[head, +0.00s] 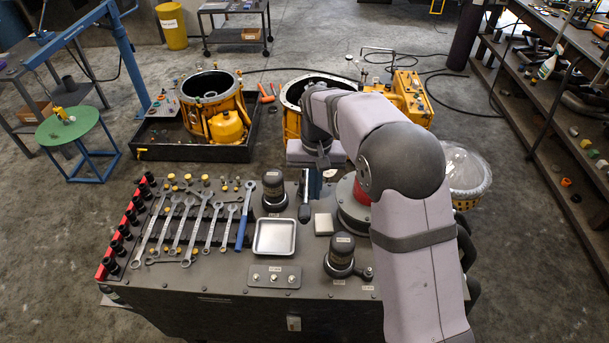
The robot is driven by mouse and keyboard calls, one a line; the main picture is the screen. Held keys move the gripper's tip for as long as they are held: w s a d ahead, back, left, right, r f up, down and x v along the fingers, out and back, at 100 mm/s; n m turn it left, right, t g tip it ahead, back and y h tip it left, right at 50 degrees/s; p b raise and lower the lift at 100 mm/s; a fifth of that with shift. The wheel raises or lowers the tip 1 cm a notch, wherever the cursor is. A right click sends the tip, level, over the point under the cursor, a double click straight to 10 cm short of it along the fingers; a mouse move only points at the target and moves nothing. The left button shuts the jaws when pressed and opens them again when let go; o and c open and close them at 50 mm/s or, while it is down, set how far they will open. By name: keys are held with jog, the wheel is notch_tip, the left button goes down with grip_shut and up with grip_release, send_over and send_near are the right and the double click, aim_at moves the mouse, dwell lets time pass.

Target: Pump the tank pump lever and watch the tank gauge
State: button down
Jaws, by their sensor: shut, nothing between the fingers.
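A yellow tank unit (408,97) stands on the floor at the back, right of centre, partly behind my arm. A thin bent metal bar (378,50), which may be the pump lever, rises at its back left. A tank gauge is too small to make out.
The worktop holds wrenches (198,225), a black socket row (124,232), a metal tray (275,237) and dark capped cylinders (342,252). Behind are a yellow housing in a black drip tray (190,152) and another round housing (292,95). Hoses cross the floor; shelves (560,110) line the right.

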jog(key=w+a, duration=0.2)
jog(key=a, duration=0.1)
jog(key=b, duration=0.5)
send_over(305, 210)
notch_tip(305, 210, down, 6)
jog(key=shift+w+f, duration=0.1)
jog(key=shift+f, duration=0.7)
jog(key=shift+f+b, duration=2.05)
jog(key=shift+f, duration=1.55)
notch_tip(305, 210, up, 7)
jog(key=p, duration=0.6)
jog(key=shift+r, duration=0.2)
